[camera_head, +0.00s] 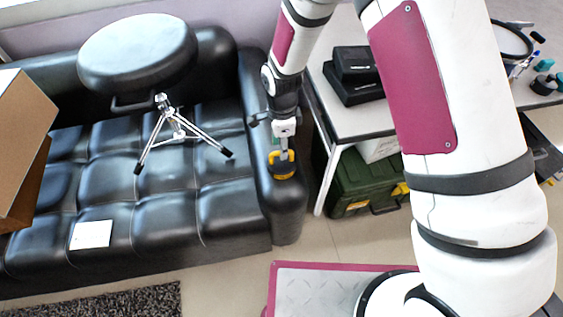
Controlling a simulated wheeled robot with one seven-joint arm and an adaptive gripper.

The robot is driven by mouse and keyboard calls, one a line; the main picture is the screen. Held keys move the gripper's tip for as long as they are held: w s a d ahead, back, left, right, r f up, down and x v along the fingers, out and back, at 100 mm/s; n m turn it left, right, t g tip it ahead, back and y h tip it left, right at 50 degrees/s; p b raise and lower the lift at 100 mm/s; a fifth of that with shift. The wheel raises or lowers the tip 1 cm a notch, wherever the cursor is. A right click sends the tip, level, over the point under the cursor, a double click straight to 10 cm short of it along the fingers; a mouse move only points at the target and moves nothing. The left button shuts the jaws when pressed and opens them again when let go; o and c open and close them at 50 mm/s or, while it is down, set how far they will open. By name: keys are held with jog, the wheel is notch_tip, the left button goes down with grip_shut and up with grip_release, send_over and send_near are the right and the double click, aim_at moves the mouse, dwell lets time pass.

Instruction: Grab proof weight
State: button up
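My arm reaches down from the top of the head view to the right armrest of a black sofa. My gripper (284,148) is at its end, pointing down over the armrest. A small dark object with yellow parts (283,171) is right at the fingertips, on or just above the armrest. It may be the proof weight, but it is too small to be sure. Yellow and grey parts overlap there, so I cannot tell finger from object, or whether the fingers are closed on it.
Right of the armrest stand a white table (345,123) with black boxes (355,75) and a green case (362,184) beneath.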

aim_at(278, 169)
jog(key=f, duration=0.3)
jog(key=shift+s+f, duration=0.2)
jog(key=shift+f, duration=0.15)
grip_shut()
jog(key=shift+a+r, duration=0.1)
jog(key=shift+r, duration=0.15)
